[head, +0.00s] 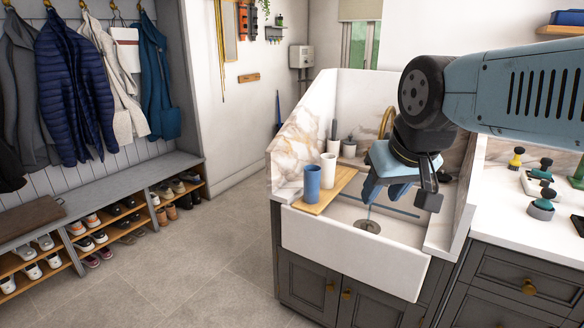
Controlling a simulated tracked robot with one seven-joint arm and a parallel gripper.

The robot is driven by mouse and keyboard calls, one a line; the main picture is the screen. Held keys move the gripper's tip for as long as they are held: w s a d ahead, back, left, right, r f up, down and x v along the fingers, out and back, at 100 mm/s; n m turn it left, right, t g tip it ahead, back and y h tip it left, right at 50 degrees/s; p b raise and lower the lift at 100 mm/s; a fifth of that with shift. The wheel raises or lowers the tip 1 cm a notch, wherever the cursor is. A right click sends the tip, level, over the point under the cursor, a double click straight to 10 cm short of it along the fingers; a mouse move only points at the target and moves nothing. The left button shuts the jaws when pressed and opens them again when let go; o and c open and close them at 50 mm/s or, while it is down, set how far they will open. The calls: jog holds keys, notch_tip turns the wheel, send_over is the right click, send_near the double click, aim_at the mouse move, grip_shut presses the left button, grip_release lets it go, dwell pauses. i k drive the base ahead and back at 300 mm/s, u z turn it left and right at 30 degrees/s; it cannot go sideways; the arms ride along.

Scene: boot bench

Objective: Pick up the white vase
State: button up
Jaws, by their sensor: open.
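The white vase (328,170) is a plain upright cylinder on a wooden board (326,203) at the left side of the sink. A blue cylindrical vase (312,185) stands just in front of it and to its left, close beside it. My gripper (400,194) is open and empty over the sink basin, to the right of the white vase and apart from it. Its jaws point downward. The lower left part of the white vase is partly hidden by the blue one.
The white sink (350,262) has a marble splashback (318,135) at the left and back. Potted plants (349,147) and a brass tap (387,122) stand behind. A shoe bench (120,190) is at left.

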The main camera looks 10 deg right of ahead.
aim_at(327, 161)
jog(key=u, duration=0.05)
jog(key=i, duration=1.05)
jog(key=z, duration=0.3)
